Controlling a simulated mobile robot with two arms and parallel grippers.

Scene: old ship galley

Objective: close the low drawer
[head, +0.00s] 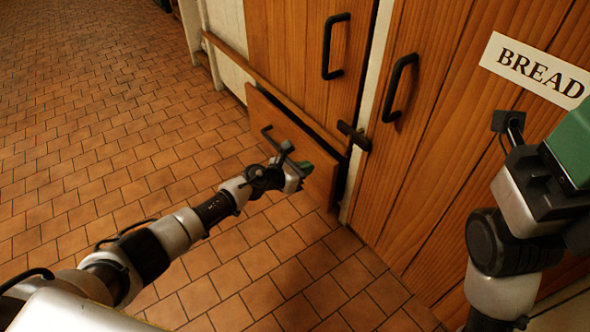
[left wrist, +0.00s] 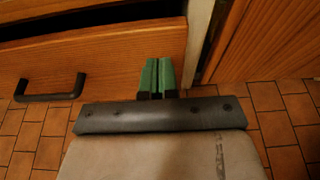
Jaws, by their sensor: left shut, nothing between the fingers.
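The low drawer (head: 262,108) is a wooden front below the left cupboard door. It stands out from the cabinet, with a dark gap along its top and right side. Its dark bar handle (head: 268,135) is on the front and also shows in the left wrist view (left wrist: 50,97). My left gripper (head: 304,169) is shut and empty, its green fingertips at the right part of the drawer front. In the left wrist view the fingertips (left wrist: 157,74) are in front of the wood, right of the handle; I cannot tell whether they touch.
A cupboard door with a black handle (head: 337,46) is above the drawer. A larger door (head: 425,120) with a BREAD sign (head: 536,68) is on the right. My right arm is in front of it, its fingers not clearly shown. Tiled floor (head: 95,120) is clear at left.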

